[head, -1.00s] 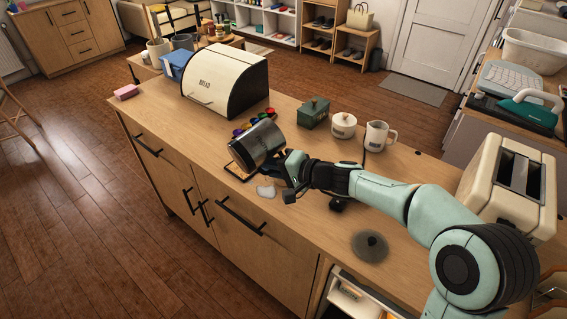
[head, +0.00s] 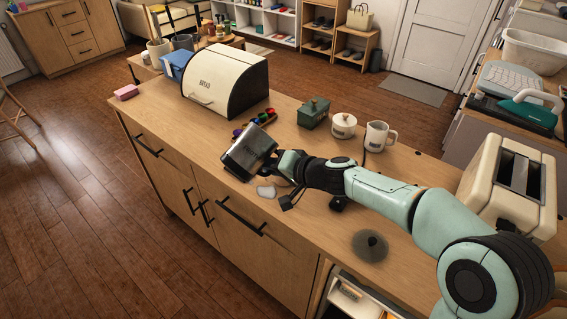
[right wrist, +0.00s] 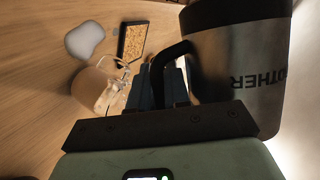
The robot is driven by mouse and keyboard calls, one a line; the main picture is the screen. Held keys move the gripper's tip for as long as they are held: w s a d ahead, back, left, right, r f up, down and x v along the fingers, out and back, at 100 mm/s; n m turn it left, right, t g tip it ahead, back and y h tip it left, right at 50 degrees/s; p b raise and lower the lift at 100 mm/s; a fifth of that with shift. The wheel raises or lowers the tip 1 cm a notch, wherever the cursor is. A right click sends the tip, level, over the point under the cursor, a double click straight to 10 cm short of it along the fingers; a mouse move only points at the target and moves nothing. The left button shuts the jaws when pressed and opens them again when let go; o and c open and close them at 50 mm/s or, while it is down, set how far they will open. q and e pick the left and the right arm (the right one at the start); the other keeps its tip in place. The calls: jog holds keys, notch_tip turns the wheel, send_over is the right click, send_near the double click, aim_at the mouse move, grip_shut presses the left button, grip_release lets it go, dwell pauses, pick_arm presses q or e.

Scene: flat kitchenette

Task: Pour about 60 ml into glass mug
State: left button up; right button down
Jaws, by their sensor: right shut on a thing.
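A metal jug (head: 250,152) with dark bands is tilted over the counter in the head view. In the right wrist view the jug (right wrist: 240,62) shows part of a word on its side and a black handle (right wrist: 172,52). My right gripper (head: 284,166) is shut on that handle; its fingers show in the right wrist view (right wrist: 165,88). The glass mug (right wrist: 98,88) stands on the wood beside the fingers in the right wrist view. I cannot make out the mug in the head view, nor any liquid or its level. My left gripper is not in view.
A small dark tray of brown bits (right wrist: 133,40) and a pale rounded thing (right wrist: 85,40) lie near the mug.

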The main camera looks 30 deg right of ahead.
jog(key=shift+w+d+r+n+h, duration=0.1)
jog(key=shift+d+r+n+h, duration=0.15)
jog(key=shift+d+n+h, duration=0.2)
dwell(1.8)
pick_arm(q)
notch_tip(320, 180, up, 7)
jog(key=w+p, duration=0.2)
jog(key=p, duration=0.4)
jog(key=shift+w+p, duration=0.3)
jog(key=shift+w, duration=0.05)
pick_arm(e)
jog(key=n+h, duration=0.1)
jog(key=h, duration=0.1)
jog(key=n+t+h, duration=0.1)
jog(key=n+h, duration=0.3)
jog(key=shift+a+n, duration=0.25)
jog(key=shift+a, duration=0.1)
